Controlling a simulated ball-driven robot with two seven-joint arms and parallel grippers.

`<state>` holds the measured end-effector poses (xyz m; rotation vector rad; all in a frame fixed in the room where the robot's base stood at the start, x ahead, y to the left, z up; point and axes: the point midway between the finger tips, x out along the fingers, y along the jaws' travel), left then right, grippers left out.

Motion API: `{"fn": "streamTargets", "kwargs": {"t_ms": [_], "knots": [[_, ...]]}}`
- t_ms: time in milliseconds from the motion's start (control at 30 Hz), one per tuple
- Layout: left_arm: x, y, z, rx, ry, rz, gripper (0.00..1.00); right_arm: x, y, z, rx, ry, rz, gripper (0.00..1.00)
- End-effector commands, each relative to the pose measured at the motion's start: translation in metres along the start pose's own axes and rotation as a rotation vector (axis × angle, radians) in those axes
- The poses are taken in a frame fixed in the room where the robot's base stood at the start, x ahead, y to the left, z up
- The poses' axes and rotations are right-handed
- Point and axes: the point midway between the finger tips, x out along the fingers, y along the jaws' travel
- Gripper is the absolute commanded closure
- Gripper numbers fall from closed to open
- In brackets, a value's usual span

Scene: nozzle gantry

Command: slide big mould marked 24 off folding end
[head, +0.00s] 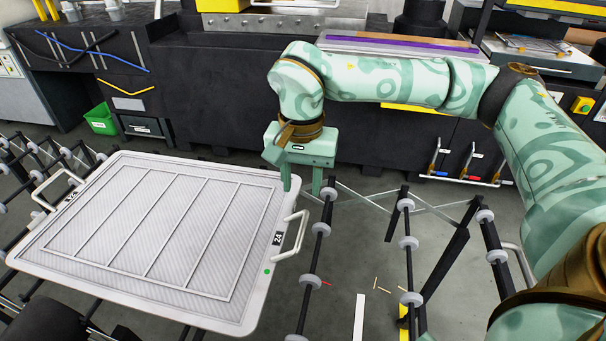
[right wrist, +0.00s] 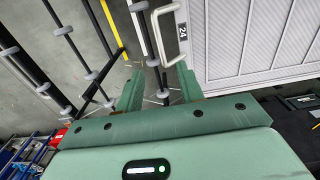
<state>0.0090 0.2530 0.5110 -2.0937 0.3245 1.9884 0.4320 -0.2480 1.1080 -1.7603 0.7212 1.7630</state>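The big mould (head: 255,300) is a flat white tray with a grey ribbed panel, lying on the roller track at the left of the head view. Its black label 24 (head: 277,239) is on the right edge beside a white bar handle (head: 292,236); another handle is on its far left edge. My right gripper (head: 302,188) is open and empty, pointing down near the mould's far right corner, beyond the handle. In the right wrist view, the handle (right wrist: 172,36) and label 24 (right wrist: 182,30) lie ahead of the open fingers (right wrist: 160,78), apart from them. My left gripper is out of view.
The roller track (head: 408,243) with grey wheels and crossed struts continues right of the mould, bare there. Dark machine cabinets (head: 210,100) stand behind. A green bin (head: 101,118) is at the back left. Small sticks and a white strip (head: 359,318) lie on the floor.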

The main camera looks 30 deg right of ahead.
Motion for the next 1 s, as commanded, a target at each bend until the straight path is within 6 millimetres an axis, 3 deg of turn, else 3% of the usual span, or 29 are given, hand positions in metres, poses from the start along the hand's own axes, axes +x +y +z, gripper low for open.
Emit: {"fn": "streamTargets", "kwargs": {"t_ms": [467, 1000], "knots": [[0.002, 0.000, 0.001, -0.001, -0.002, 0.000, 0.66, 0.008, 0.001, -0.001, 0.001, 0.002, 0.005, 0.62], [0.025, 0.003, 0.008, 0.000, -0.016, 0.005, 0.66, 0.109, 0.002, 0.000, 0.001, -0.001, 0.007, 0.62]]}}
